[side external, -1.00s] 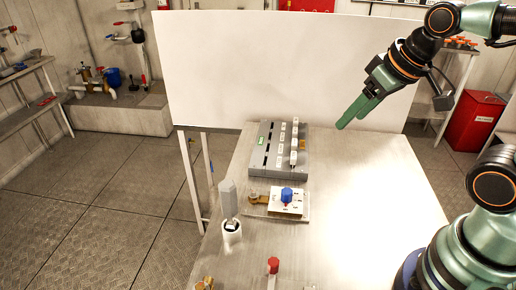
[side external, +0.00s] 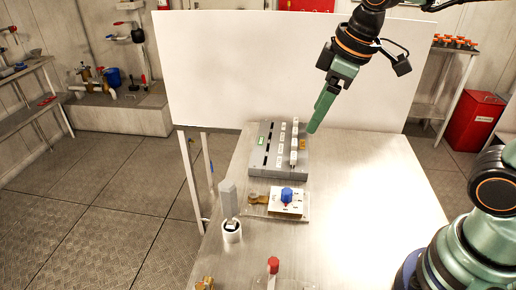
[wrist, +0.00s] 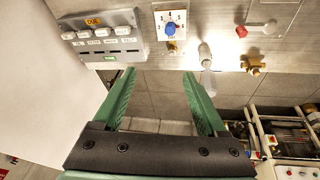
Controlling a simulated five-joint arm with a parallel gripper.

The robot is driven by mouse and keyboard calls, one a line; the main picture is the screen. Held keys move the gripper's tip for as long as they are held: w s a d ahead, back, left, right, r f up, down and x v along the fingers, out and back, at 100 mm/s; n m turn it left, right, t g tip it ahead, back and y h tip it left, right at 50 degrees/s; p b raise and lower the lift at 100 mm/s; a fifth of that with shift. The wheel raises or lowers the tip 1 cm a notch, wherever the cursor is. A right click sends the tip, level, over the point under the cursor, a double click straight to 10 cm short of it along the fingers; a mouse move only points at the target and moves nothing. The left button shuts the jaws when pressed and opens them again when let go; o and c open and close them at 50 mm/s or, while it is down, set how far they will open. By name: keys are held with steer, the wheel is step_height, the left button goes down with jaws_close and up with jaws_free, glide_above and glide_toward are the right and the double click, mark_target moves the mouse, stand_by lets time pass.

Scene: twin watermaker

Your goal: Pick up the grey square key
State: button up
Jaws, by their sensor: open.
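The grey square key (side external: 228,197) stands upright in a small white holder (side external: 231,232) near the left edge of the metal table in the side view. In the wrist view a pale grey upright piece (wrist: 205,54), likely the key, shows right of my fingers. My gripper (side external: 312,131) is above the far part of the table, tilted down, clear of the key and to its upper right. In the wrist view its two green fingers (wrist: 159,72) are spread with nothing between them.
A grey switch box (side external: 262,150) stands at the far end of the table, close to my fingertips. A white plate with a blue knob (side external: 287,194) lies nearer. A red knob (side external: 273,265) is in front. A white panel (side external: 230,70) stands behind. The table's right side is clear.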

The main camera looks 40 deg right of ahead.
steer(key=w+a+f+n+g, duration=0.2)
steer(key=w+a+n, duration=0.1)
steer(key=a+n, duration=0.45)
steer(key=n+g, duration=0.2)
steer(key=n, duration=0.5)
glide_above(229, 184)
steer(key=shift+m+h, duration=0.25)
steer(key=shift+h, duration=0.05)
steer(key=f, duration=0.4)
steer(key=shift+d, duration=0.2)
steer(key=shift+s+a+f, duration=0.1)
steer(key=shift+a+f, duration=0.05)
steer(key=shift+f, duration=0.15)
step_height(229, 184, down, 6)
steer(key=shift+f, duration=0.2)
steer(key=shift+w+a+f, duration=0.1)
steer(key=shift+w+f, duration=0.05)
steer(key=shift+f, duration=1.2)
steer(key=shift+w+a+f, duration=0.1)
steer(key=shift+f, duration=1.2)
jaws_close()
steer(key=shift+r, duration=0.1)
step_height(229, 184, up, 20)
